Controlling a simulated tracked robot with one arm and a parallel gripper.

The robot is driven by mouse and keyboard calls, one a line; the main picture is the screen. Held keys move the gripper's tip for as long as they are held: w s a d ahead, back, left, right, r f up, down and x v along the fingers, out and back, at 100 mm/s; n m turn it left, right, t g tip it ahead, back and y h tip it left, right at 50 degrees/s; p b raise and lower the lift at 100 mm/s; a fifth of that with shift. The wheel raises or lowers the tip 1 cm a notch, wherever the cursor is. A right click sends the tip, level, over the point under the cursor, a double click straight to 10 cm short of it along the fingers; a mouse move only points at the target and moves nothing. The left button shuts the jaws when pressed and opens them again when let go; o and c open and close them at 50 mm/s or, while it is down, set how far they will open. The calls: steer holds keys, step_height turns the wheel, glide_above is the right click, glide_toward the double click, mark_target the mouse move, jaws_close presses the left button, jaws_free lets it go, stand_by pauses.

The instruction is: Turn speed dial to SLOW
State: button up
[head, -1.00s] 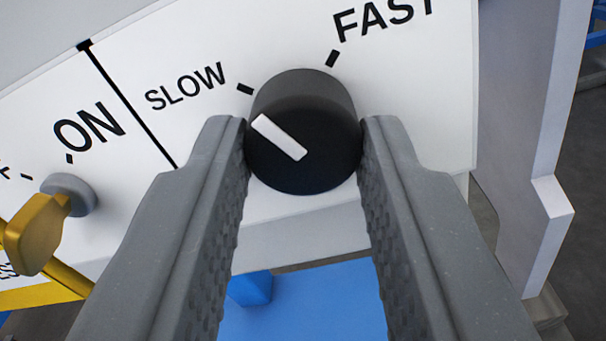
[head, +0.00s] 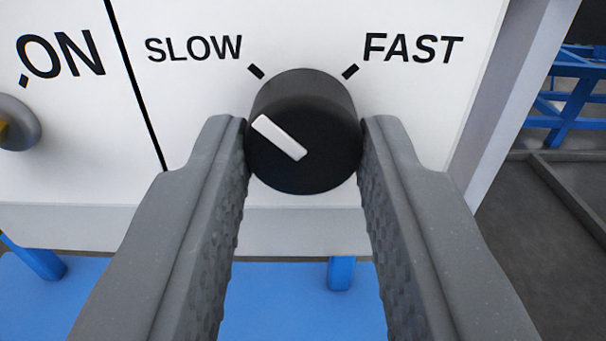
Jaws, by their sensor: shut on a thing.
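The speed dial (head: 304,172) is a round black knob with a white pointer bar (head: 279,138) on the white panel. The bar points up and left, towards the SLOW side and roughly along the slant of the SLOW tick (head: 256,71). The SLOW label (head: 194,48) is at upper left of the knob. The FAST label (head: 412,48) and its tick (head: 350,71) are at upper right. My gripper (head: 304,140) is shut on the knob, one finger pressed to its left side and one to its right.
An ON label (head: 61,54) and part of a grey-based switch (head: 18,124) are at the left, past a black dividing line (head: 136,85). A blue surface (head: 300,305) lies below the panel. Blue framework (head: 575,95) stands at the far right over grey floor.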

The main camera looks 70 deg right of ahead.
steer(key=shift+w+a+r, duration=0.1)
steer(key=shift+w+r, duration=0.1)
steer(key=o, duration=1)
steer(key=shift+a, duration=0.1)
steer(key=shift+s+a+f, duration=0.15)
steer(key=shift+s+a, duration=0.1)
steer(key=shift+a, duration=0.15)
steer(key=b+v, duration=0.2)
steer(key=v, duration=1)
steer(key=shift+s+a+b, duration=0.2)
steer(key=shift+a+b, duration=0.1)
steer(key=shift+a, duration=0.05)
